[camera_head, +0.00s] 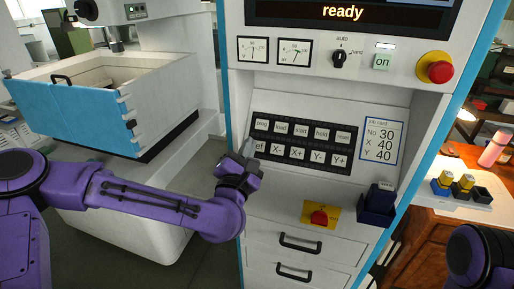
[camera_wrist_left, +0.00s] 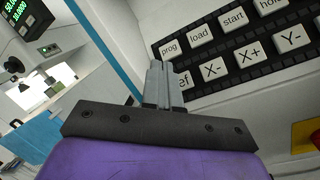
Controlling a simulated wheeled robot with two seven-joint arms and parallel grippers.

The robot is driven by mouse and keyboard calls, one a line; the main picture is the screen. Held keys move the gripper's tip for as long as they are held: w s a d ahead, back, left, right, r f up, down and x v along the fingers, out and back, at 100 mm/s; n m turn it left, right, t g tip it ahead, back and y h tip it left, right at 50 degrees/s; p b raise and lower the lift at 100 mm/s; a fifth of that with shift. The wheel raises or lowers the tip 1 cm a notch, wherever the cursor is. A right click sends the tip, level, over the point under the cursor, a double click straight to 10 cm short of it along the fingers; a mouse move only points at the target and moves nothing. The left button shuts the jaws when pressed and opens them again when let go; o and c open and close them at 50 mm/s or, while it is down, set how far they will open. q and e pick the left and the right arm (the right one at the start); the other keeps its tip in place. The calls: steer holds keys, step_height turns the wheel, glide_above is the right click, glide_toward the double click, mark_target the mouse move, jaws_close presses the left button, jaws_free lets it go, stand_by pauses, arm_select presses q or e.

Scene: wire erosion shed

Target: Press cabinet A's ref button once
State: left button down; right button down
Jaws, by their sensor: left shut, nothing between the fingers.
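The control cabinet (camera_head: 290,185) is white with blue edges, and its screen (camera_head: 340,14) reads "ready". No letter naming it is legible. Its dark keypad (camera_head: 300,142) has two rows of pale keys. The ref button (camera_head: 260,147) is at the left end of the lower row, partly hidden by my fingertips. In the left wrist view its visible part (camera_wrist_left: 185,80) reads "ef". My left gripper (camera_head: 247,147) is shut and empty, with its tips (camera_wrist_left: 160,66) right at this button's left side. I cannot tell whether they touch it. My right gripper is out of view.
The prog key (camera_head: 261,124) is just above and the X- key (camera_head: 277,150) just right. A red emergency knob (camera_head: 435,68) is at upper right, and a red switch on yellow (camera_head: 320,216) is below. A blue-fronted machine tank (camera_head: 75,105) stands left.

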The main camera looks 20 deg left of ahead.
mark_target(258, 146)
arm_select(q)
steer(key=shift+w+d+f+b, duration=0.1)
steer(key=shift+w+f+b, duration=0.25)
steer(key=shift+w+f, duration=0.35)
steer(key=shift+w+a+f+b, duration=0.1)
steer(key=shift+w+f+b, duration=0.3)
steer(key=shift+w, duration=0.45)
steer(key=shift+w+d+f+b, duration=0.1)
steer(key=shift+w+f+b, duration=0.2)
steer(key=shift+w+f, duration=0.4)
steer(key=shift+w, duration=0.1)
steer(key=shift+w+f+b, duration=0.15)
steer(key=shift+w+b, duration=0.2)
steer(key=shift+b, duration=0.05)
steer(key=shift+w+f+b, duration=0.25)
steer(key=shift+w+b, duration=0.05)
steer(key=shift+b, duration=0.05)
stand_by(0.7)
steer(key=shift+r, duration=0.1)
steer(key=shift+s+r, duration=0.4)
steer(key=shift+s, duration=0.3)
